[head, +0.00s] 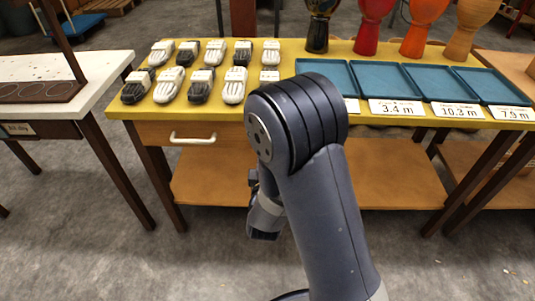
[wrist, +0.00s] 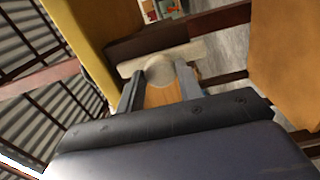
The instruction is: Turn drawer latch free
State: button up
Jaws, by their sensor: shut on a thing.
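In the wrist view a cream latch bar (wrist: 190,52) with a rounded hub lies across the picture, slightly tilted. My gripper (wrist: 160,82) is shut on the latch, with one dark finger on either side of its hub. Orange-brown wood shows between the fingers. In the head view the drawer (head: 165,131) with a white handle (head: 193,139) sits under the left part of the yellow table and looks closed. My arm hides the latch and the fingertips there.
The yellow table (head: 355,48) carries several black and white shoe-like items (head: 199,86) at left and blue trays (head: 388,82) with number cards at right. Goblet drums (head: 425,25) stand behind. A white-topped table (head: 100,72) is at left, with grey floor between.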

dwell(0.5)
jog(key=o, duration=1)
jog(key=s, duration=0.5)
jog(key=s+p, duration=0.1)
jog(key=s, duration=0.4)
jog(key=shift+s+a, duration=0.2)
jog(key=shift+s, duration=0.2)
jog(key=shift+w, duration=0.15)
jog(key=w, duration=0.5)
jog(key=w+b, duration=0.1)
jog(key=w, duration=0.4)
jog(key=shift+w+d, duration=0.2)
jog(key=shift+w, duration=0.1)
